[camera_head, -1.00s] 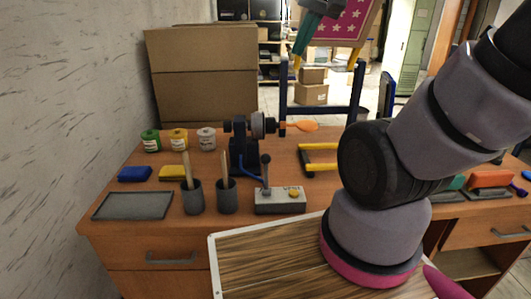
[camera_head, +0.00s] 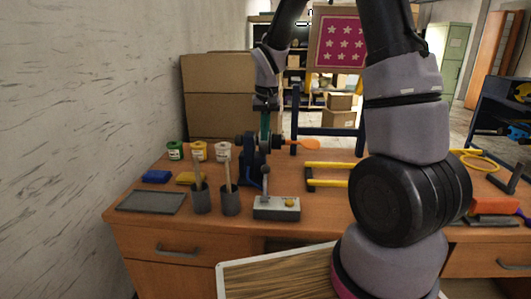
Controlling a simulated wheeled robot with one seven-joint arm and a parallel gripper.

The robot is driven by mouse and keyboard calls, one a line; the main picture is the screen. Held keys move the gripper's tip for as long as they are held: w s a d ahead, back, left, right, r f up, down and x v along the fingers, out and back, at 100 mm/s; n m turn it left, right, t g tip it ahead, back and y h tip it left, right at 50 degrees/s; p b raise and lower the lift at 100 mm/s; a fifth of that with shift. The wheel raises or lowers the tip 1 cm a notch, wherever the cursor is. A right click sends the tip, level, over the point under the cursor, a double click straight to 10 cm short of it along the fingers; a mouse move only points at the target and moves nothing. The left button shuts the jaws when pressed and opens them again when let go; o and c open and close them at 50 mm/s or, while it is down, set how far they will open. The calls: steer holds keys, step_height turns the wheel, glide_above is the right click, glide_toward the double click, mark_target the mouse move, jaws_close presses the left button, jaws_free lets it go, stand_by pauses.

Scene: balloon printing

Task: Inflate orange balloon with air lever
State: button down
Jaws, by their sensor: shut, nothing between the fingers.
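The orange balloon (camera_head: 306,146) is small and limp-looking, and lies sideways at the right end of the dark blue pump device (camera_head: 256,158). The air lever (camera_head: 265,182) stands upright with a round knob on top, on a light grey control box (camera_head: 277,208) with a yellow button. My gripper (camera_head: 265,132) points down with its teal fingers shut and empty. In the picture it overlaps the top of the pump, above the lever knob. I cannot tell whether it touches the pump. The fingertips are partly lost against the dark device.
Two dark cups (camera_head: 201,200) with sticks stand left of the box. A yellow-armed frame (camera_head: 326,175) lies to the right. Cardboard boxes (camera_head: 231,110) stand behind the desk.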

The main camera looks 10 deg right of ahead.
mark_target(265, 183)
step_height(265, 183, down, 10)
steer(key=w, duration=0.1)
steer(key=s, duration=0.1)
steer(key=s+r, duration=0.1)
steer(key=s, duration=0.1)
steer(key=shift+s+a+r, duration=0.2)
steer(key=shift+s+a, duration=0.05)
steer(key=shift+a, duration=0.05)
steer(key=shift+r, duration=0.1)
